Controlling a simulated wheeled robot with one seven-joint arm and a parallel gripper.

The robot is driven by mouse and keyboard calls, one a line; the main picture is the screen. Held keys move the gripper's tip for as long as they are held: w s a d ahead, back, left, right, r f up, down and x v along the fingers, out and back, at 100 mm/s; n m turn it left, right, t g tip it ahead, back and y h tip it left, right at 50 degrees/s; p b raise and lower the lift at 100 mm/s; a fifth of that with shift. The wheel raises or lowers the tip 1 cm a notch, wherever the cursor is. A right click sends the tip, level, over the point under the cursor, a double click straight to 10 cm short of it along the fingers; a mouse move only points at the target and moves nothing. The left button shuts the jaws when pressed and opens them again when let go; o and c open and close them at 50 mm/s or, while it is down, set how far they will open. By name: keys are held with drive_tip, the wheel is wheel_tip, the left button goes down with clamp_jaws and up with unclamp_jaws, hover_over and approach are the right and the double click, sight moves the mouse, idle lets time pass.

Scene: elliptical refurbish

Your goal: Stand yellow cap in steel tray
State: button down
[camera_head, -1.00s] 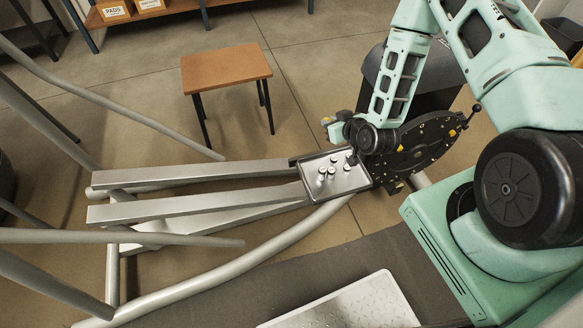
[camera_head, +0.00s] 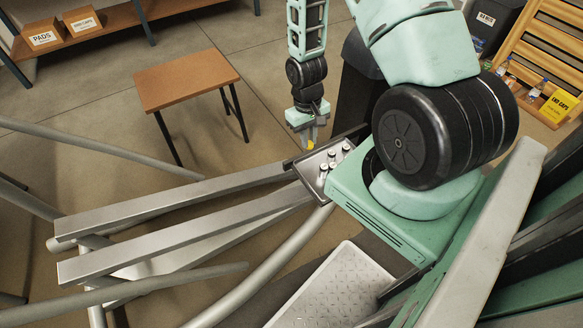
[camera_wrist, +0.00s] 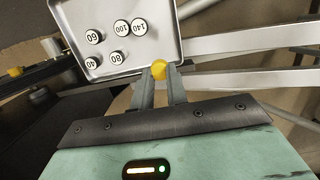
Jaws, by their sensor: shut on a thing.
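My gripper (camera_head: 309,136) is shut on a yellow cap (camera_wrist: 159,69), which shows between the fingertips in the wrist view. In the head view the cap (camera_head: 310,145) is a small yellow spot below the fingers. The numbered tops there read 60, 100, 140, 40 and 80.
Long grey metal beams (camera_head: 180,220) run left from the tray. A brown stool (camera_head: 186,78) stands behind on the floor. A light ridged step plate (camera_head: 335,290) is in front. A yellow card reading end caps (camera_head: 560,105) is at the far right.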

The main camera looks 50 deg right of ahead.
sight(308, 167)
wheel_tip(308, 167, down, 10)
drive_tip(key=shift+r+b, duration=0.15)
drive_tip(key=shift+b, duration=0.4)
drive_tip(key=c, duration=1.4)
unclamp_jaws()
